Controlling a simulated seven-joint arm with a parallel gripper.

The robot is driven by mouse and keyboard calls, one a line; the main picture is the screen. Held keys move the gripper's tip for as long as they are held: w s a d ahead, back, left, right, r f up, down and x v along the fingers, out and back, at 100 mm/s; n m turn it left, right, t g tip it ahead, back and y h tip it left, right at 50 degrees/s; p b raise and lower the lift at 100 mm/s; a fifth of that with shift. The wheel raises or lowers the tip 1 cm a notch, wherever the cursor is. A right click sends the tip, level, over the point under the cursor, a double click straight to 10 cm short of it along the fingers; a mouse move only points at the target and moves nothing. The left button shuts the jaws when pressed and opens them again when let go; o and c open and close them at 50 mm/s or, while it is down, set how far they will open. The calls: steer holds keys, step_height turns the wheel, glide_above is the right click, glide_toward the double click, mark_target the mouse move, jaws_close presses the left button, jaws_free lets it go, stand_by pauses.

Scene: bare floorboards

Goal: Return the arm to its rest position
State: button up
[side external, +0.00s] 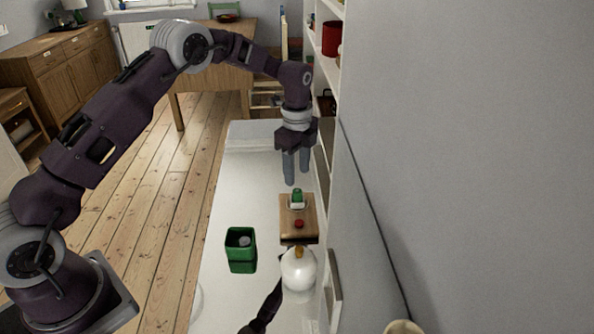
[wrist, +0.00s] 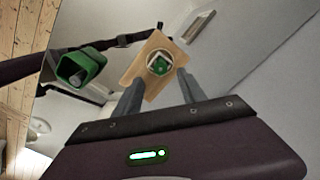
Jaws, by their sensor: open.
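My gripper (side external: 296,168) is open and empty, with its two grey fingers pointing down above the far end of a wooden board (side external: 309,228). In the wrist view my gripper (wrist: 160,94) has its fingers apart, with the board (wrist: 137,73) beyond them. On the board is a green object on a small white piece (side external: 297,198), which also shows in the wrist view (wrist: 160,65). A small red item (side external: 299,224) is on the near part of the board. The fingers are apart from these things.
A green bin (side external: 240,256) with a greyish item inside stands left of the board. A white round jar (side external: 298,270) with a brownish top stands in front of it. A grey wall (side external: 460,150) and shelves (side external: 326,75) are close on the right. Floorboards (side external: 165,190) on the left are clear.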

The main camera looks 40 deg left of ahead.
steer(key=s+d+r+n+t, duration=0.1)
steer(key=s+r+n, duration=0.3)
steer(key=s+r, duration=0.5)
steer(key=s+d+r+n+t, duration=0.15)
steer(key=s+r+n, duration=0.35)
steer(key=r, duration=0.7)
steer(key=s+d+n+t, duration=0.1)
steer(key=s+n+t, duration=0.2)
steer(key=s, duration=2)
steer(key=n, duration=0.4)
steer(key=shift+r+n, duration=0.2)
steer(key=shift+n, duration=0.2)
steer(key=shift+d, duration=0.1)
steer(key=shift+c, duration=0.5)
